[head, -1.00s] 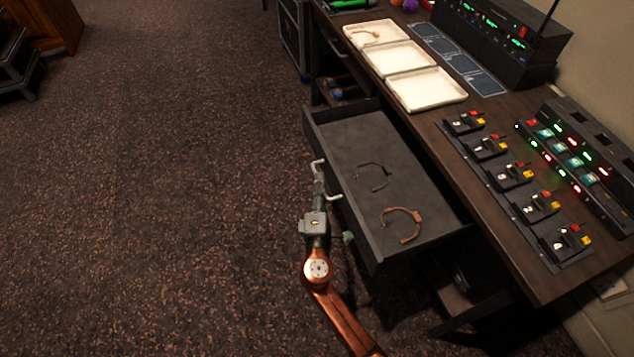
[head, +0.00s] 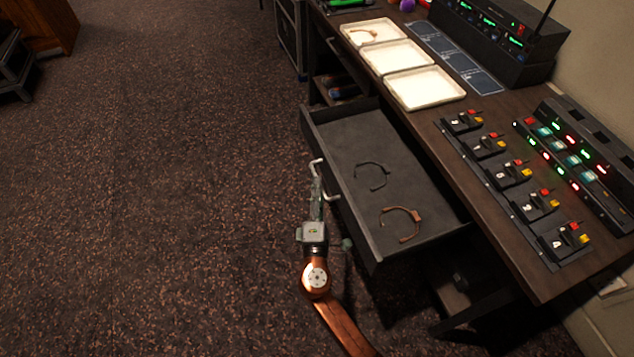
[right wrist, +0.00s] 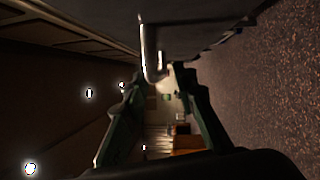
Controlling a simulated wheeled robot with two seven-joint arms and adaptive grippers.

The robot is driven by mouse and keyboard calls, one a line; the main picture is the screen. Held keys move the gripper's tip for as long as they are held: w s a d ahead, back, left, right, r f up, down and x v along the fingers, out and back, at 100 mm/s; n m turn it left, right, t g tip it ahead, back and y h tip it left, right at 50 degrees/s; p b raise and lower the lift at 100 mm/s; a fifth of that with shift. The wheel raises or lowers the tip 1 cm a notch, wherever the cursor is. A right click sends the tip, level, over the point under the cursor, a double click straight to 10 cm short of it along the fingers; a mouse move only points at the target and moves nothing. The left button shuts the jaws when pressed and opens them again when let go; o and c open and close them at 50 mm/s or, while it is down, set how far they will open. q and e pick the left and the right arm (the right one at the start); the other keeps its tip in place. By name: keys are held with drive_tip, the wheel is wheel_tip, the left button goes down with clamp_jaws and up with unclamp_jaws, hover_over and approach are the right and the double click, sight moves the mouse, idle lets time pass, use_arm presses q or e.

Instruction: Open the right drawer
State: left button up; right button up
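The right drawer (head: 350,215) is a dark grey drawer pulled well out from under the desk. A pale metal handle (head: 318,167) is on its front. The handle also shows in the right wrist view (right wrist: 149,48). My right gripper (head: 317,184) is beside the drawer front, close to the handle. In the right wrist view its two green fingers (right wrist: 160,78) stand apart, with the handle's lower end near the gap between their tips. I cannot tell whether they touch it. My left gripper is not in view.
Two headband-like items, one dark (head: 372,175) and one brown (head: 402,222), lie in the drawer. The desk (head: 470,180) carries white trays (head: 425,88), small switch units (head: 512,173) and lit equipment. The carpet left of the drawer is clear.

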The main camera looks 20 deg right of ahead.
drive_tip(key=v, duration=0.9)
drive_tip(key=shift+s, duration=0.25)
